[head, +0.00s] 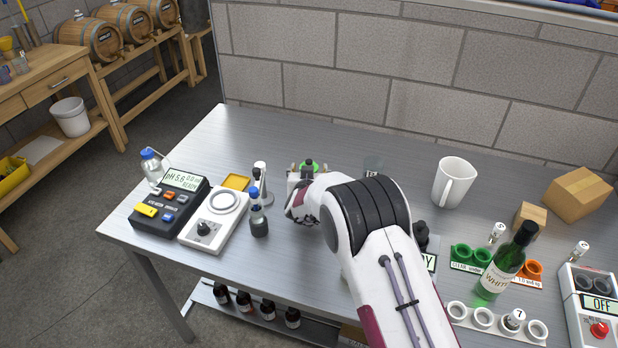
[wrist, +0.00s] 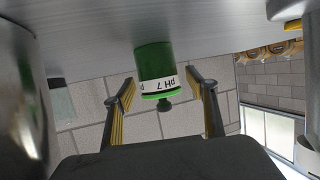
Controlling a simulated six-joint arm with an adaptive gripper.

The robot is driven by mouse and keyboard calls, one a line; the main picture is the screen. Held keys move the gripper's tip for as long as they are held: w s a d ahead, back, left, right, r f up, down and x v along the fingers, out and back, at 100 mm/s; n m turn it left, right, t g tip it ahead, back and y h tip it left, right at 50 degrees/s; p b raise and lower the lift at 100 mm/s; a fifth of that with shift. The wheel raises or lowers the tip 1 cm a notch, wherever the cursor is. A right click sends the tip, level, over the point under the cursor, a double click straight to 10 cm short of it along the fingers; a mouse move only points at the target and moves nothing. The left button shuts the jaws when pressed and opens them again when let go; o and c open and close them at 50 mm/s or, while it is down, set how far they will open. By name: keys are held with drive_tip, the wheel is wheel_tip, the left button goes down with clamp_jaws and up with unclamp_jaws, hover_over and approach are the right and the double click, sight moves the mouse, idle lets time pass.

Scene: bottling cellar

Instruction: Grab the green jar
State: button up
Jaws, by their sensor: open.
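The green jar (wrist: 155,60) has a white label reading "pH 7" and a dark knob on its lid. It stands on the metal table and looks upside down in the wrist view. In the head view only its green top (head: 309,165) shows; my gripper and arm hide the rest. My gripper (wrist: 160,80) is open, with one finger on each side of the jar's outline and a visible gap at both sides. How far the jar is between the fingers in depth I cannot tell. My gripper also shows in the head view (head: 307,172).
A clear glass (head: 373,165) stands close on the right, then a white mug (head: 454,183). A green wine bottle (head: 500,265) stands at right.

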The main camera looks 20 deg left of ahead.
clamp_jaws()
drive_tip(key=shift+r, duration=0.2)
drive_tip(key=shift+r, duration=4.85)
